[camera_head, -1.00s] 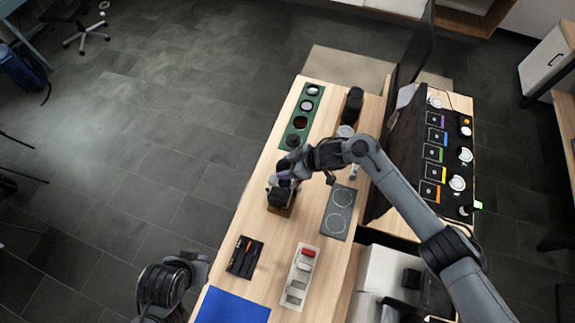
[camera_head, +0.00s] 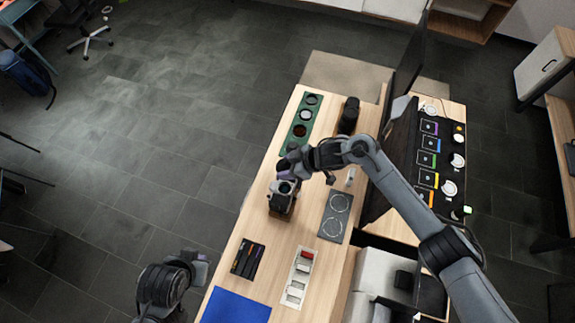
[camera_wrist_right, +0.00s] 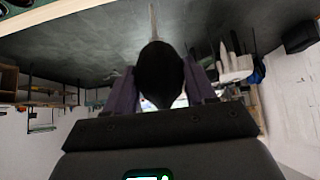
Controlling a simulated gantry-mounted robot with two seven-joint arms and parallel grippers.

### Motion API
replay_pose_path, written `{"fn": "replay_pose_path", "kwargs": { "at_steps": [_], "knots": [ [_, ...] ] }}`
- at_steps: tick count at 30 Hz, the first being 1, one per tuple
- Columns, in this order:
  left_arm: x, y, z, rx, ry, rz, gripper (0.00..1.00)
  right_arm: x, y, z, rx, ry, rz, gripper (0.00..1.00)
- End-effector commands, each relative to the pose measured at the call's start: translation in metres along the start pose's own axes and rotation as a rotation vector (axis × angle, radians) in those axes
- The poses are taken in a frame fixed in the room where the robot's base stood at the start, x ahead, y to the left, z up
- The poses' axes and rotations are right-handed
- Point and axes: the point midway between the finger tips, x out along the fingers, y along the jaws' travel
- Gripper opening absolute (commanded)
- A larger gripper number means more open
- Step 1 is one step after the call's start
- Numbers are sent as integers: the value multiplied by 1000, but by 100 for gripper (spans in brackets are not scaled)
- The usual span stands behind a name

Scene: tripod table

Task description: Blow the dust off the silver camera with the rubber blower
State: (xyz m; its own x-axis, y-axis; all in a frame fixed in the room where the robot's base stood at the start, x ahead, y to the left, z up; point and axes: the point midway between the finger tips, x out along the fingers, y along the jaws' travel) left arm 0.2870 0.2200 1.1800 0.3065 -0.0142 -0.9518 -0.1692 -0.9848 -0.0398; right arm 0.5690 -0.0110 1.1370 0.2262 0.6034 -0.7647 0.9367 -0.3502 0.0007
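The silver camera (camera_head: 283,198) stands near the middle of the wooden table in the head view, mostly dark with a pale round ring on its upper side. My right gripper (camera_head: 287,170) is just beyond and above it, partly covering it. In the right wrist view, a black bulb with a thin tip, seemingly the rubber blower (camera_wrist_right: 160,76), sits between the purple fingers of that gripper, which is shut on it. Whether its tip points at the camera is not clear. My left gripper (camera_head: 201,268) hangs off the table's left edge; its opening cannot be judged.
A green holder (camera_head: 291,138) with round wells lies behind the camera, near a black cylinder (camera_head: 349,114). A grey pad (camera_head: 330,236) with two circles lies right; a black tool tray (camera_head: 236,270), white tray (camera_head: 288,303) and blue cloth (camera_head: 235,307) lie in front. A dark screen (camera_head: 393,165) borders the right.

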Motion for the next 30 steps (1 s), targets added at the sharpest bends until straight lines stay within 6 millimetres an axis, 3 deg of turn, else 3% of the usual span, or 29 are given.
{"fn": "replay_pose_path", "kwargs": {
  "at_steps": [11, 30],
  "knots": [
    [-5, 0, -2, -2, 0, 1, 0, -1, -6, 0, -1, 0, -2, 51],
    [-40, 1, -14, -11, 1, 8, 0, -1, -56, -1, 0, -1, -2, 51]
  ]
}}
